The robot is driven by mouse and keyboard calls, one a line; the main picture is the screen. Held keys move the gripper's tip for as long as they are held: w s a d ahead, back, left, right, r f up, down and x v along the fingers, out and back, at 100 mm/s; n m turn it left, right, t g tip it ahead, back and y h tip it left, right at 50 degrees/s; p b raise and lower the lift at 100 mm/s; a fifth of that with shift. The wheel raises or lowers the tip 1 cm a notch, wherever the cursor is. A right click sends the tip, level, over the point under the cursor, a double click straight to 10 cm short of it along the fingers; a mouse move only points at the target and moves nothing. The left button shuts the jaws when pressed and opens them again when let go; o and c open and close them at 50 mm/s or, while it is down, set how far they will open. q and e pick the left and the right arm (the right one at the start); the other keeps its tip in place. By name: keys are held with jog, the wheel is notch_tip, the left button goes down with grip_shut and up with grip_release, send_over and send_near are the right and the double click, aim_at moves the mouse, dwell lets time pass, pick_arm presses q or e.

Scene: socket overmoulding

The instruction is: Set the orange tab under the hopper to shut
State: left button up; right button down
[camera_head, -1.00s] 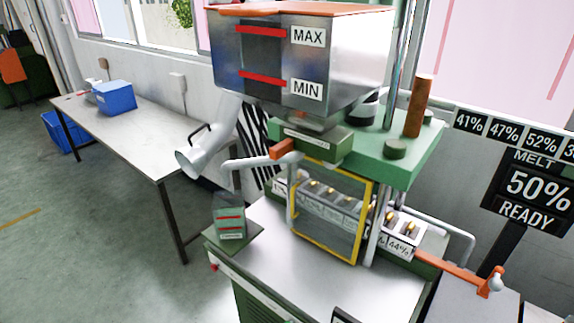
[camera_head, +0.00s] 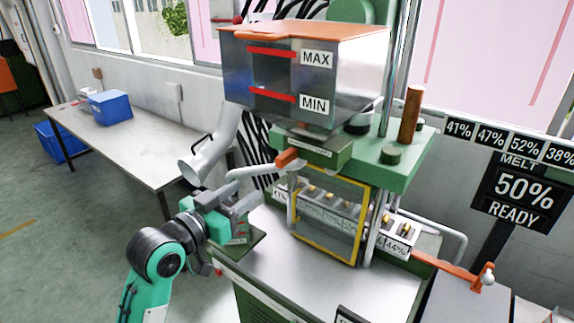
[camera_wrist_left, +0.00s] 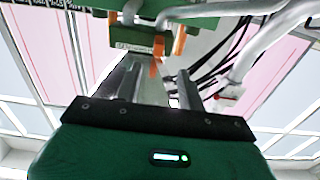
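The steel hopper (camera_head: 310,75) has an orange lid and MAX and MIN marks. Under it is a green labelled block (camera_head: 318,152) with the orange tab (camera_head: 287,157) sticking out at its left end. The labelled block (camera_wrist_left: 135,42) also shows in the left wrist view, with orange pieces beside it; which one is the tab is hard to tell. My left gripper (camera_head: 248,198) is below and left of the tab, apart from it. Its two fingers (camera_wrist_left: 158,85) stand apart with nothing seen between them. My right gripper is not in view.
A grey pipe (camera_head: 250,171) runs just above my left gripper, beside a yellow-framed guard (camera_head: 330,215). A small green box (camera_head: 240,232) on the machine's corner is partly hidden by the gripper. A display (camera_head: 522,190) reads MELT 50% READY. A side table (camera_head: 135,150) stands left.

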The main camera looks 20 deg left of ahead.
aim_at(278, 166)
pick_arm(q)
jog(key=p+x, duration=0.4)
jog(key=x, duration=0.8)
jog(key=shift+w+d+r, duration=0.1)
jog(key=shift+w, duration=0.2)
jog(key=shift+w+d+p, duration=0.25)
jog(key=shift+w+p, duration=0.05)
jog(key=shift+w, duration=0.25)
grip_shut()
